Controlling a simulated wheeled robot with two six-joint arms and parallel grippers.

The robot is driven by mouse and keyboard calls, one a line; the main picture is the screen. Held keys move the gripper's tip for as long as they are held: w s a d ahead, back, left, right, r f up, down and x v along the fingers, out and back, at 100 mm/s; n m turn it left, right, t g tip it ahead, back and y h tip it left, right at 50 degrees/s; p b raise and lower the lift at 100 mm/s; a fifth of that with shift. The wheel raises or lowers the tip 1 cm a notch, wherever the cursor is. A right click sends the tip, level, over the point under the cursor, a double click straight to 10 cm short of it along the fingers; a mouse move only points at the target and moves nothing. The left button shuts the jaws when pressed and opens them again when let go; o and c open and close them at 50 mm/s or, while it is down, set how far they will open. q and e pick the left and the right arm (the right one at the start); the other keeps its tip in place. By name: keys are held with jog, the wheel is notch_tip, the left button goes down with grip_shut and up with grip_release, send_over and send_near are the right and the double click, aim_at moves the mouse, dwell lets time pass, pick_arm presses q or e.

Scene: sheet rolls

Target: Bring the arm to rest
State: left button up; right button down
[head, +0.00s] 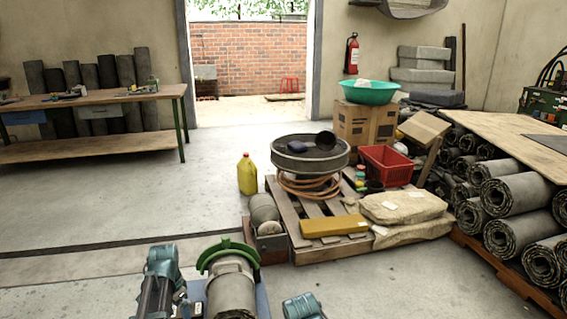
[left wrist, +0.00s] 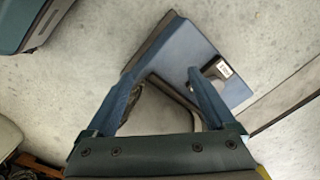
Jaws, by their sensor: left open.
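My left gripper (left wrist: 166,78) is open in the left wrist view. Its two blue-grey fingers stand apart, and I see nothing held between them. Beyond the fingers is a flat blue surface with a dark edge and a small white label; concrete floor shows around it. In the head view my left arm rises at the bottom, left of a grey roll (head: 231,287) with a green curved piece (head: 226,249) over its top. The left fingers cannot be made out there. Only a teal part of my other arm shows at the bottom edge; its gripper is out of view.
A wooden pallet (head: 283,216) ahead carries a round sieve (head: 311,158), a hose, sacks (head: 403,206) and a red crate (head: 386,165). A yellow jug (head: 247,174) stands beside it. Rolled sheets (head: 514,194) are stacked at right. A workbench (head: 95,98) stands far left. Floor at left is clear.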

pick_arm(q)
jog(key=s+d+n, duration=0.1)
jog(key=s+d, duration=0.4)
jog(key=d, duration=0.3)
jog(key=s+d+y, duration=0.1)
jog(key=s+d, duration=0.4)
jog(key=d, duration=0.3)
jog(key=s+d+n, duration=0.1)
jog(key=s+d, duration=0.4)
jog(key=d, duration=0.3)
notch_tip(320, 180, up, 37)
jog(key=p, duration=3.6)
jog(key=shift+s+d+n+p, duration=0.25)
jog(key=shift+d+n+p, duration=0.05)
jog(key=shift+d, duration=0.1)
jog(key=shift+f, duration=0.15)
